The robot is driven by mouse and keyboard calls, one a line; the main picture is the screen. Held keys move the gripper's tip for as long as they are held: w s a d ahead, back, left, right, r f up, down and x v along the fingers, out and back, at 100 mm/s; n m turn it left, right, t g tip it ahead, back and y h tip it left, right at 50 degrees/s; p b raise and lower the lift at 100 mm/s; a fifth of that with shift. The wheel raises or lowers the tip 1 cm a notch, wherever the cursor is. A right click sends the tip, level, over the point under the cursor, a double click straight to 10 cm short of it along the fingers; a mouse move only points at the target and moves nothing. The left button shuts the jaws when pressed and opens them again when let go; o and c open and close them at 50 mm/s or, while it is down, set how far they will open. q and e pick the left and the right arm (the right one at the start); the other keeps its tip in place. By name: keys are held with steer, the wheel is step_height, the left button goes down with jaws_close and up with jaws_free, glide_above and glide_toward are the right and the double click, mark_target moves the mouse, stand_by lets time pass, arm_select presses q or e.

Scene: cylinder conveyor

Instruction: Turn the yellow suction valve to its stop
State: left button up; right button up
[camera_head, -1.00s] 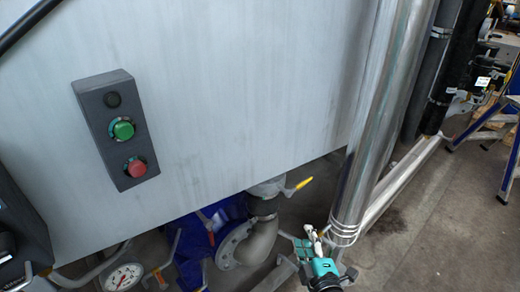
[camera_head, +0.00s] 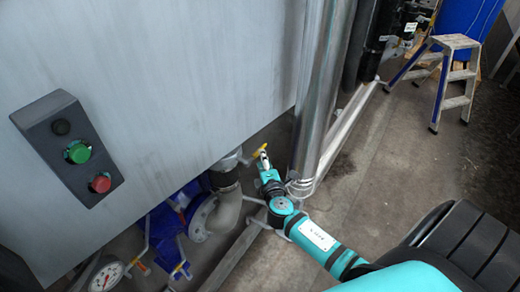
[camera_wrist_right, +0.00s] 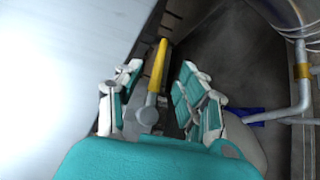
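The yellow suction valve handle (camera_head: 260,149) sticks out from the pipe fitting under the grey tank's lower edge. In the right wrist view the handle (camera_wrist_right: 158,66) stands between the two fingers, a yellow lever on a grey stem. My right gripper (camera_head: 265,162) is at the handle, its arm coming from the lower right. In the wrist view the right gripper (camera_wrist_right: 160,95) is open, with a finger on each side of the lever and gaps visible. Whether it is deep enough around the lever is hard to tell. My left gripper is not in view.
The grey tank wall (camera_head: 160,90) is close on the left, with a control box (camera_head: 68,148) on it. A shiny vertical pipe (camera_head: 322,90) stands just right of the gripper. A gauge (camera_head: 106,276) and blue pump (camera_head: 165,235) sit low. A step ladder (camera_head: 455,85) is far right.

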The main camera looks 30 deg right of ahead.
mark_target(260, 148)
steer(key=x, duration=0.6)
steer(key=shift+c, duration=0.4)
jaws_close()
